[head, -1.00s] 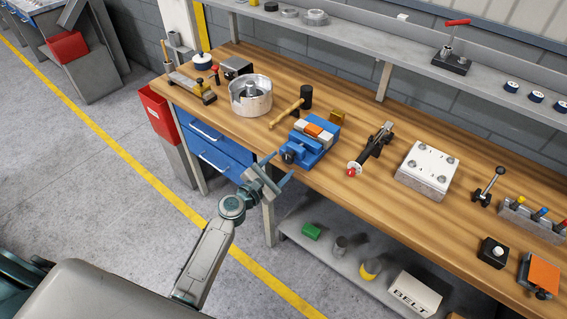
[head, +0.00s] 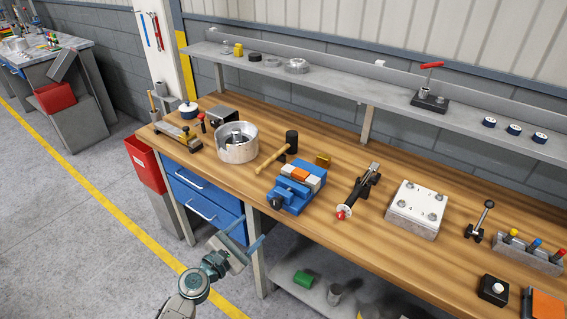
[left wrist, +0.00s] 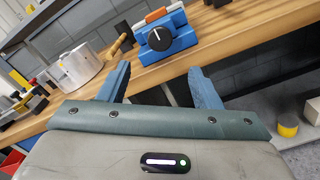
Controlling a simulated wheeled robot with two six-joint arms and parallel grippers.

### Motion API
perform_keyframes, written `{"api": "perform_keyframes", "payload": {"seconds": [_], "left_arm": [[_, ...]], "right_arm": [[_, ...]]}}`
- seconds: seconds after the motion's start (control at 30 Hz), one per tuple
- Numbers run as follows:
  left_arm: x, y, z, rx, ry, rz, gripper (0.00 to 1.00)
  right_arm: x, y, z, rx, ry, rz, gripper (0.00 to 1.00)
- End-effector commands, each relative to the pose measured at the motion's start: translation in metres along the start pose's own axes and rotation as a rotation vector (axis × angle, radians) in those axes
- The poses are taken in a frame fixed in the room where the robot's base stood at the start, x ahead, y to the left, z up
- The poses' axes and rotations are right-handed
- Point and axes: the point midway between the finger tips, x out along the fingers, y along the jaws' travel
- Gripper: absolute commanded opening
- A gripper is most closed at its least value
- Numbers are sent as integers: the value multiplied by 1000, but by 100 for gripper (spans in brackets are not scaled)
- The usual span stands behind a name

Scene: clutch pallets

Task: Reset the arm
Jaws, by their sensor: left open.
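My left gripper (head: 243,236) is in front of the workbench's front edge, near the blue drawers, below the blue vise. Its two blue fingers are apart with nothing between them. In the left wrist view the open fingers (left wrist: 160,85) point toward the wooden bench, with the blue vise (left wrist: 165,38) and its black knob beyond them. My right gripper is in neither view.
The wooden bench (head: 335,225) holds a metal cylinder (head: 236,150), a mallet (head: 277,152), the blue vise (head: 296,187), a toggle clamp (head: 357,190) and a metal block (head: 416,208). A red bin (head: 144,163) stands left of the drawers. Open floor lies at left.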

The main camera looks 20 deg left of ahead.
Motion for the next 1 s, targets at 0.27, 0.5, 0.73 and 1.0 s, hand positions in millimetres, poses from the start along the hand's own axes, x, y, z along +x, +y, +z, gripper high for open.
{"api": "perform_keyframes", "payload": {"seconds": [0.27,0.5,0.73,1.0], "left_arm": [[-7,-27,-58,154,118,-46,58],[-59,-109,-209,625,391,-298,58],[-155,-196,-329,1077,513,-699,58],[-310,-298,-420,1535,372,-1301,58]], "right_arm": [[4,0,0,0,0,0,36],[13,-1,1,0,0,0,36],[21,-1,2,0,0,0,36],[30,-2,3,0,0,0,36]]}}
